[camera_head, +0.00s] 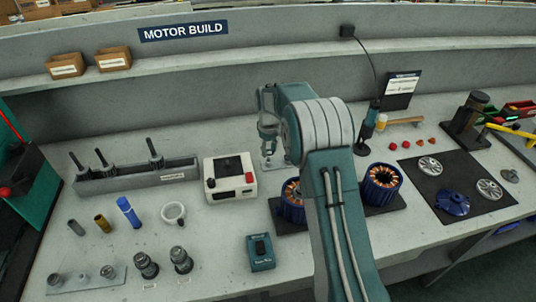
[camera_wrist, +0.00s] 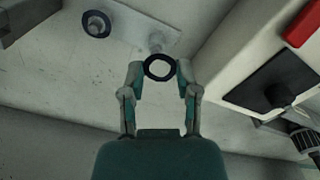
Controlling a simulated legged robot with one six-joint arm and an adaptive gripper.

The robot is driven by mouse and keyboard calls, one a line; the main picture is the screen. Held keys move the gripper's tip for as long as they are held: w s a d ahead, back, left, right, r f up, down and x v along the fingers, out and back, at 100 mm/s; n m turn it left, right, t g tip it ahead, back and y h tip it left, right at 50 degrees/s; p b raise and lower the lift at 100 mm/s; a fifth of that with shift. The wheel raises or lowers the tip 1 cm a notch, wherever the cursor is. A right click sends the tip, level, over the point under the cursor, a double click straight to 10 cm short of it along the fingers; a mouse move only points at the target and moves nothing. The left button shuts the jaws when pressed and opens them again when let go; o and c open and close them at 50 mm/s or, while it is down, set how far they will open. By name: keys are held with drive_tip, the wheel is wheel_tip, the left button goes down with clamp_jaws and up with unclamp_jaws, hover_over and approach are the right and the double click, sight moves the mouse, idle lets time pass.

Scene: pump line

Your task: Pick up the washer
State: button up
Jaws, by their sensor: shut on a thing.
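The washer, a thin black ring (camera_wrist: 147,69), sits between my two fingertips in the wrist view. My gripper (camera_wrist: 159,69) is shut on it, one finger at each side. In the head view my gripper (camera_head: 268,140) points down near the back of the bench, right of the white box; the washer cannot be made out there. A pale plate with posts (camera_wrist: 128,32) lies beyond the fingertips in the wrist view. A second dark ring (camera_wrist: 97,24) is around its left post. I cannot tell how far the held washer is from the plate.
The white box with a red button (camera_head: 230,178) stands close beside my gripper and also shows at right in the wrist view (camera_wrist: 240,75). A grey rack (camera_head: 137,178) is further left. Motor stators (camera_head: 382,184) stand near my arm. Bench surface is clear behind the rack.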

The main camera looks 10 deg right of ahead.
drive_tip(key=s+r, duration=0.8)
drive_tip(key=s, duration=0.5)
drive_tip(key=shift+d+r, duration=0.35)
drive_tip(key=shift+d, duration=0.05)
drive_tip(key=s+d+r, duration=0.1)
drive_tip(key=s+r, duration=0.1)
drive_tip(key=s+d+r, duration=0.1)
drive_tip(key=s+r, duration=0.1)
drive_tip(key=s+d+r, duration=0.1)
drive_tip(key=s+r, duration=0.1)
drive_tip(key=shift+s+d+r, duration=0.25)
drive_tip(key=shift+s+d, duration=0.05)
drive_tip(key=shift+s, duration=0.2)
drive_tip(key=shift+f, duration=2.15)
drive_tip(key=shift+f, duration=1.65)
